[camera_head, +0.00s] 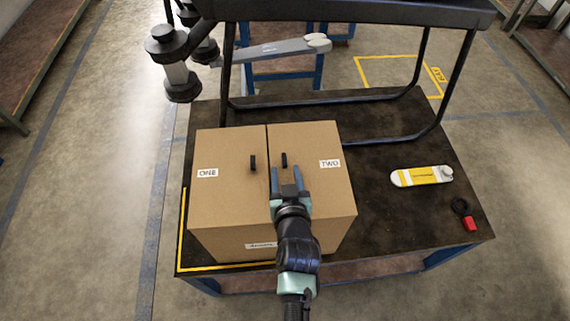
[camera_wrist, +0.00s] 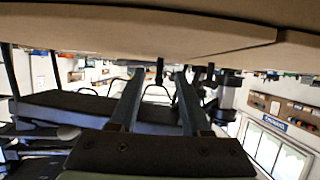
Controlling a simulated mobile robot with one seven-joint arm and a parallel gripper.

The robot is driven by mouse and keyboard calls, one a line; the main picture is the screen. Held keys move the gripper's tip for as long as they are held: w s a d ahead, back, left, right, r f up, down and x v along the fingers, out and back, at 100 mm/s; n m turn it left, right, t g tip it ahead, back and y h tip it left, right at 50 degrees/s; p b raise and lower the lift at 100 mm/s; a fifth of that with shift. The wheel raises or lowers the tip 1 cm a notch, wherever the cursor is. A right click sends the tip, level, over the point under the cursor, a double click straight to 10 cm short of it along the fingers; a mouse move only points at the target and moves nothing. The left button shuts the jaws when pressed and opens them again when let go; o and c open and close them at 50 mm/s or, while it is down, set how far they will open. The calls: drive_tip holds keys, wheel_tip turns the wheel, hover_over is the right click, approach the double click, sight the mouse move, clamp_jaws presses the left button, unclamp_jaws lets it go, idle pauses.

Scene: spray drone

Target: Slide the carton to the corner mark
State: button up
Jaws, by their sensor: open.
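The carton (camera_head: 225,220) is a large brown box on the dark table (camera_head: 375,215), standing close to its front-left part. Its top has two flaps, marked ONE (camera_head: 207,173) and TWO (camera_head: 329,163), each with a small black tab. The corner mark (camera_head: 182,225) is a yellow L along the table's left and front edges, beside the carton's near-left corner. The front stroke is partly hidden. My gripper (camera_head: 286,177) is open and low over the TWO flap, its fingers pointing away toward the black tab (camera_head: 284,160). The tab also shows between the fingertips in the wrist view (camera_wrist: 160,70).
A drone with dark landing skids (camera_head: 345,107) stands behind the carton, its rotor arm (camera_head: 272,50) at the upper left. A yellow-and-white bottle (camera_head: 421,176) and a red item with a black loop (camera_head: 466,214) lie on the table's right. The table between is clear.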

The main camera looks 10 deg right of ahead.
drive_tip(key=shift+x, duration=1.45)
clamp_jaws()
idle(0.5)
